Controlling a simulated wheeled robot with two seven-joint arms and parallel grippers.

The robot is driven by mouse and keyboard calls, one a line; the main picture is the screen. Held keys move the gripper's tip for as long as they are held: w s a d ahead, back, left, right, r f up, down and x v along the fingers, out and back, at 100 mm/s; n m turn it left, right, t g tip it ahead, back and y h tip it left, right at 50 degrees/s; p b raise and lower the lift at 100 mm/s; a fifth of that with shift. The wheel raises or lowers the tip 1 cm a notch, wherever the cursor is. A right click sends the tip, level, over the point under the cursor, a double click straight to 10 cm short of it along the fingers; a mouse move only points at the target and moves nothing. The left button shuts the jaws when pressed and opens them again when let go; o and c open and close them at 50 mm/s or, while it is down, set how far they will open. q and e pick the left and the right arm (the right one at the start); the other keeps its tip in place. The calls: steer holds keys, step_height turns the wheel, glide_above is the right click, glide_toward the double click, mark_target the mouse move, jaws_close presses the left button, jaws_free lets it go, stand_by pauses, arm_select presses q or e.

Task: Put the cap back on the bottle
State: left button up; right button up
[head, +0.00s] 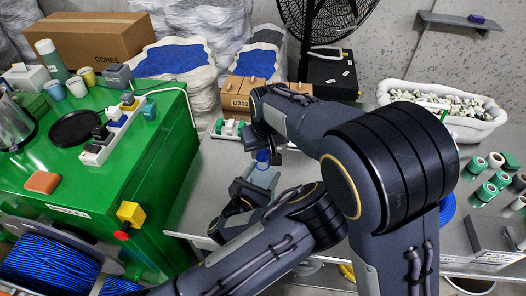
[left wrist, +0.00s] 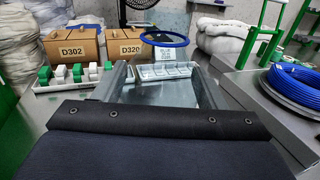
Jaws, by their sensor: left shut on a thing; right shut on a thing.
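A pale, translucent bluish bottle (head: 262,179) appears small and partly covered in the head view. My left gripper (head: 252,186) is shut on it from the left side, low over the grey table. Between the fingers in the left wrist view (left wrist: 160,92) there is a dull see-through surface. My right gripper (head: 270,152) reaches down from above, right over the bottle. It is shut on a small blue piece, seemingly the cap (head: 263,157), at the bottle's top. Whether cap and bottle touch is too small to tell.
The green bench (head: 150,180) stands left, with a power strip (head: 112,133) and cups. Cardboard boxes (head: 238,92) and a green-and-white tray (head: 228,128) lie behind. Several spools (head: 490,180) and a white basket (head: 445,112) stand right. My right arm hides the table's middle.

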mark_target(259, 152)
steer(key=shift+f, duration=0.15)
steer(key=shift+f, duration=0.75)
steer(key=shift+f, duration=0.6)
